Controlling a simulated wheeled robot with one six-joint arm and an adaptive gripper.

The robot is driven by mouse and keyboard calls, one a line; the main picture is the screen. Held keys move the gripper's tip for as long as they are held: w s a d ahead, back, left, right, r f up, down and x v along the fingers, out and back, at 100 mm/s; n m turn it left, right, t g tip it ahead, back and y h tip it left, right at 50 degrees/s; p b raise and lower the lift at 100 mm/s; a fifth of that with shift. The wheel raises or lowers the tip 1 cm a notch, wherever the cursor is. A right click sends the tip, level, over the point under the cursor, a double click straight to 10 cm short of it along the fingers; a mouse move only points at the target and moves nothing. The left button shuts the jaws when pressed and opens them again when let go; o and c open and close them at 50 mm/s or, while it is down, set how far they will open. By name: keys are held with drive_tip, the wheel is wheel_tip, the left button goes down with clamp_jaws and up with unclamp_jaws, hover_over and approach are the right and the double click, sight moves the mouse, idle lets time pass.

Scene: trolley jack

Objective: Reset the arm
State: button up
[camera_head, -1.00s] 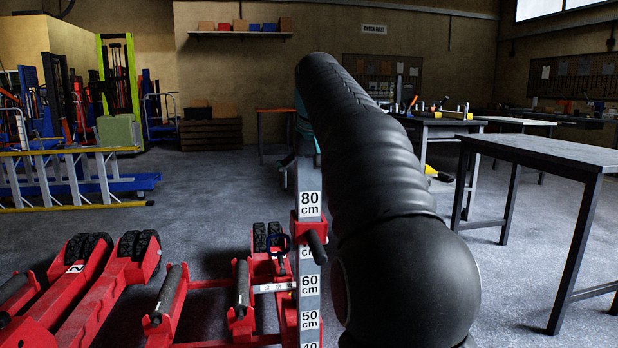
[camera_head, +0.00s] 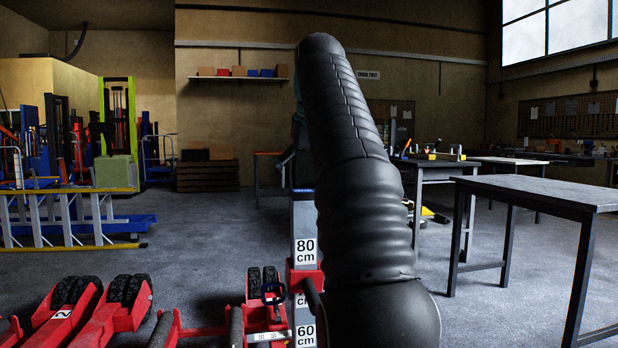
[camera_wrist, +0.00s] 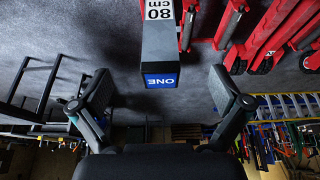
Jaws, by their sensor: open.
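My arm rises through the middle of the head view as a thick black ribbed sleeve and hides part of the room behind it. My gripper is mostly hidden behind the arm there. In the wrist view my gripper (camera_wrist: 160,97) shows with its two fingers wide apart. Nothing is between the fingertips in their grip. A grey post (camera_wrist: 160,45) with a blue "ONE" label and an "80 cm" mark shows beyond and between the fingers; I cannot tell the exact gap. The same post stands upright left of my arm in the head view (camera_head: 303,220).
Red trolley jacks (camera_head: 130,300) stand on the floor at the lower left. A grey-topped table (camera_head: 540,185) stands at the right, with a workbench (camera_head: 435,165) behind it. A yellow ladder (camera_head: 70,190) lies at the left. Open floor (camera_head: 215,235) lies between.

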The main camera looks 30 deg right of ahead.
drive_tip(key=shift+s+r, duration=0.15)
drive_tip(key=shift+r, duration=0.15)
drive_tip(key=shift+a, duration=0.1)
idle(0.3)
drive_tip(key=s+a+f+n+p, duration=0.2)
drive_tip(key=s+a+f+p, duration=0.3)
drive_tip(key=s+a+f, duration=0.45)
drive_tip(key=s+a+f+p, duration=0.1)
drive_tip(key=s+a+f, duration=0.1)
drive_tip(key=s+f, duration=0.5)
drive_tip(key=s+a+f+n+t+y+p, duration=0.1)
drive_tip(key=s+a+f+p, duration=0.1)
drive_tip(key=s+f, duration=0.5)
wheel_tip(320, 180, down, 5)
drive_tip(key=shift+a+r, duration=0.1)
drive_tip(key=shift+a, duration=0.75)
